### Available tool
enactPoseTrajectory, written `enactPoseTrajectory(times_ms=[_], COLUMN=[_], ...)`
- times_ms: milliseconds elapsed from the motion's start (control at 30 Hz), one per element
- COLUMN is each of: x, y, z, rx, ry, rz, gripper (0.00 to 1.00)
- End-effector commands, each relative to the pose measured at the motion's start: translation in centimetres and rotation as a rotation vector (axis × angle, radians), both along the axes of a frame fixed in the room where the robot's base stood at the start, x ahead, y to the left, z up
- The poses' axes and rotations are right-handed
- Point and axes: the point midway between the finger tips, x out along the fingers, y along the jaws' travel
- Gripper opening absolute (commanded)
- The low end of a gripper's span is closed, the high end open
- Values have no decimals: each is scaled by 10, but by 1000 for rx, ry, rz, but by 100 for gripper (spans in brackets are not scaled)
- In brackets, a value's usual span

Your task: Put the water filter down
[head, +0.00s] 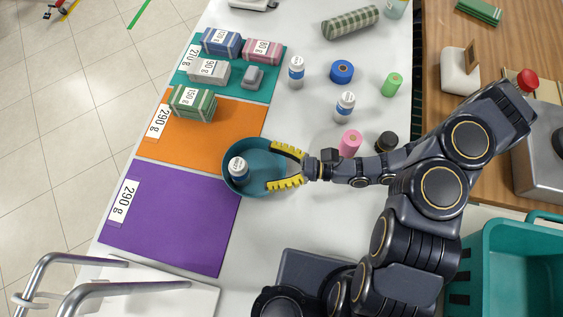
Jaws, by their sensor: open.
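A teal bowl (236,189) stands on the white table at the corner of the orange and purple mats. A small white bottle with a blue label (238,170) is inside it, toward the left. My gripper (271,166) is open at the bowl's right side, with its yellow fingers spread over the rim and nothing between them. The bottle is apart from the fingertips. Similar white bottles stand farther back (296,72) and nearer the middle (345,106). I cannot tell which of these is the water filter.
The purple mat (170,222) is empty. The orange mat (222,121) holds a green striped bundle (192,103); the teal mat (267,85) holds several packs. Pink (350,143), black (386,141), blue (342,71) and green (392,84) spools stand right. Metal rails (70,262) are front left.

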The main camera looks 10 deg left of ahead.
Motion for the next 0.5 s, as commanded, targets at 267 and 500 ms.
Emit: enactPoseTrajectory(times_ms=[267,500], x=[3,3], y=[-18,-18], z=[0,1], rx=[0,1], ry=[1,-4], rz=[0,5], gripper=[65,65])
